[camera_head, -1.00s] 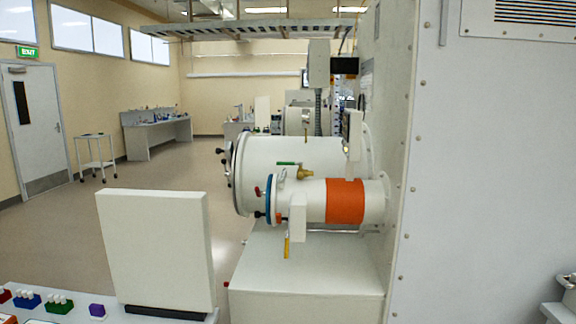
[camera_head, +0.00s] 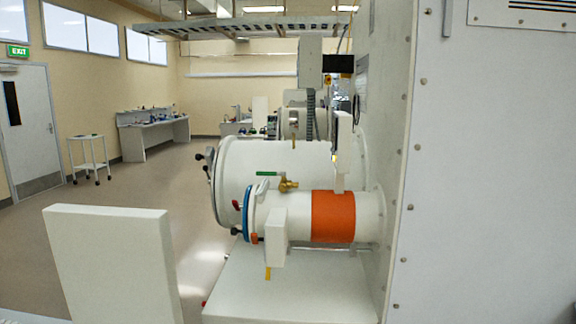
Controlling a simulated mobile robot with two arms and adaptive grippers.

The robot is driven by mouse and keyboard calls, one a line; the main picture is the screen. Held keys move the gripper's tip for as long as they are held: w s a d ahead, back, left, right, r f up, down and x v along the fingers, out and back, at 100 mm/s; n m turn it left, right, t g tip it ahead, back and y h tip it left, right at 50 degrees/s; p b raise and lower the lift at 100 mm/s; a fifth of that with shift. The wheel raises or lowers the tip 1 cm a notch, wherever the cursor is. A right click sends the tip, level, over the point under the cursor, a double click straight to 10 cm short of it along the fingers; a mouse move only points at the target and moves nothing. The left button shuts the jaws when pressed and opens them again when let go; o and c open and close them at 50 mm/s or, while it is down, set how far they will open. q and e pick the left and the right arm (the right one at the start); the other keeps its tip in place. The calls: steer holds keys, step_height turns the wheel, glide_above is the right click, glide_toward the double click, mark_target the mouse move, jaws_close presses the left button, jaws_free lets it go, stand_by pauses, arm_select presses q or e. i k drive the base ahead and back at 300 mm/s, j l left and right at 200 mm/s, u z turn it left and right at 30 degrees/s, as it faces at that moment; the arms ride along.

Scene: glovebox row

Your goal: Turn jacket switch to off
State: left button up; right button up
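An orange jacket-like band (camera_head: 333,217) wraps the small horizontal white cylinder (camera_head: 298,214) at the centre. A white box (camera_head: 276,237) with a yellow lever (camera_head: 268,272) pointing down sits in front of that cylinder. A brass valve with a green handle (camera_head: 269,173) sits above it. No switch marked as the jacket switch can be made out, so I cannot tell its position. Neither of my grippers is in view.
A larger white cylinder (camera_head: 275,155) lies behind the small one, above a white cabinet (camera_head: 290,290). A tall riveted wall (camera_head: 480,190) fills the right side. A white upright panel (camera_head: 115,262) stands at lower left. Open floor lies at left, with a small trolley (camera_head: 88,155).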

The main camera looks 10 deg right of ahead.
mark_target(254, 236)
steer(key=i+l, duration=0.65)
steer(key=i, duration=0.15)
steer(key=k+j+z, duration=0.35)
steer(key=j, duration=0.5)
steer(key=k+j+z, duration=0.3)
steer(key=k+j, duration=0.2)
steer(key=j, duration=0.2)
steer(key=k+j+z, duration=0.35)
steer(key=k+j, duration=0.15)
steer(key=j, duration=0.15)
